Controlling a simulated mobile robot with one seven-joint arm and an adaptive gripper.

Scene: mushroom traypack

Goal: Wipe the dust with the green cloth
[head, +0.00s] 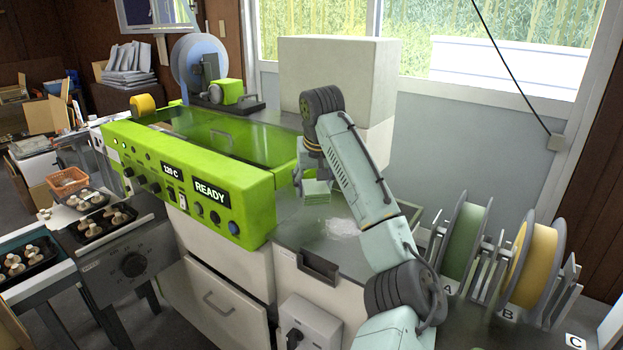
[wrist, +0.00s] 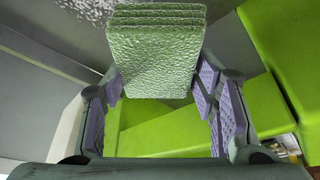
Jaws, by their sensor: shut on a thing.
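The green cloth (head: 316,191) is a folded, layered block with a rough texture. It hangs below my gripper (head: 311,174), beside the right end of the green machine. In the wrist view the cloth (wrist: 154,58) sits between the purple finger pads of my gripper (wrist: 158,88), which is shut on it. The dust (head: 343,228) is a pale, speckled patch on the grey counter (head: 300,238), just right of and nearer than the cloth. The dust also shows at the upper left in the wrist view (wrist: 84,9). I cannot tell whether the cloth touches the counter.
The green machine (head: 190,178) with a READY display stands close on the left. A pale box (head: 337,75) stands behind my gripper. Green (head: 466,241) and yellow (head: 533,262) spools stand at the right. Mushroom trays (head: 107,222) lie at the far left.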

